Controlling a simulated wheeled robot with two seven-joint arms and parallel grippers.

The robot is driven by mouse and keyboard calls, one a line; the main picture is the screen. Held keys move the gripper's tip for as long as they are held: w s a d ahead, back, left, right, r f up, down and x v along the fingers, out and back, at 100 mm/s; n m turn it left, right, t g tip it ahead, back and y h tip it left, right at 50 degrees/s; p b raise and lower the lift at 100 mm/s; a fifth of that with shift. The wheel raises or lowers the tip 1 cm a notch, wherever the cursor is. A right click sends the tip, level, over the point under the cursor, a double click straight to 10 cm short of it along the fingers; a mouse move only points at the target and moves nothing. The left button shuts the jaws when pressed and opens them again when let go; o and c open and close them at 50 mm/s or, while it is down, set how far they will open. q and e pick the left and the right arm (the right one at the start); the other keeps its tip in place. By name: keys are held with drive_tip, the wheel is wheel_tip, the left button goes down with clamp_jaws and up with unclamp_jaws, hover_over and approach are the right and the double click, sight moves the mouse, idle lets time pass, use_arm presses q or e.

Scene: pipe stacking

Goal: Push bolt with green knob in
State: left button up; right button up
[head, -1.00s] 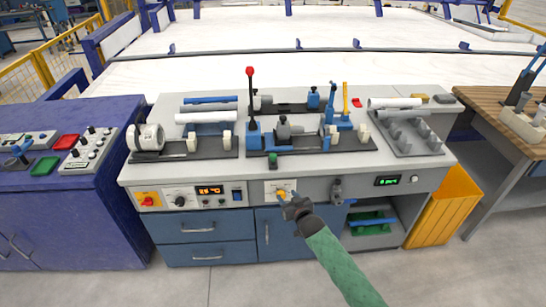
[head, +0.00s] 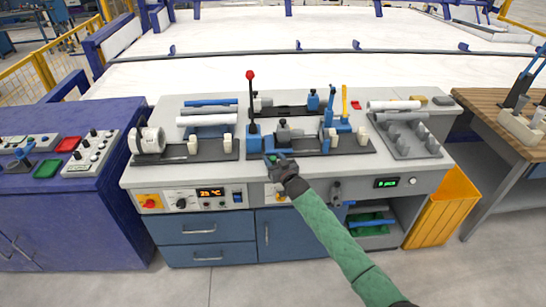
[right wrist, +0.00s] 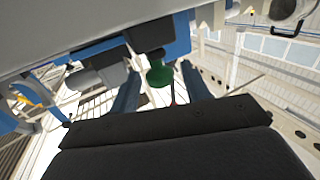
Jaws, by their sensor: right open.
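The green knob (right wrist: 160,75) shows in the right wrist view on the end of a dark bolt (right wrist: 150,57). In the head view the knob is at the front edge of the bench's middle fixture (head: 320,146), mostly hidden by my right gripper (head: 271,160). My right gripper is open. In the right wrist view its two fingers stand left and right of the knob, with the gripper's dark body below; I cannot tell whether they touch it. My left gripper is not in view.
A red-topped lever (head: 251,100) stands upright just behind the gripper. A blue clamp (head: 328,125) is to its right. White and blue pipes (head: 208,120) lie at the left, and a grey peg tray (head: 408,138) is at the right. The front panel (head: 330,190) is below.

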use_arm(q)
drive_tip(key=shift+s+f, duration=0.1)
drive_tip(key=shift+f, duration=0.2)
use_arm(e)
drive_tip(key=shift+w+a, duration=0.15)
drive_tip(key=shift+w, duration=0.15)
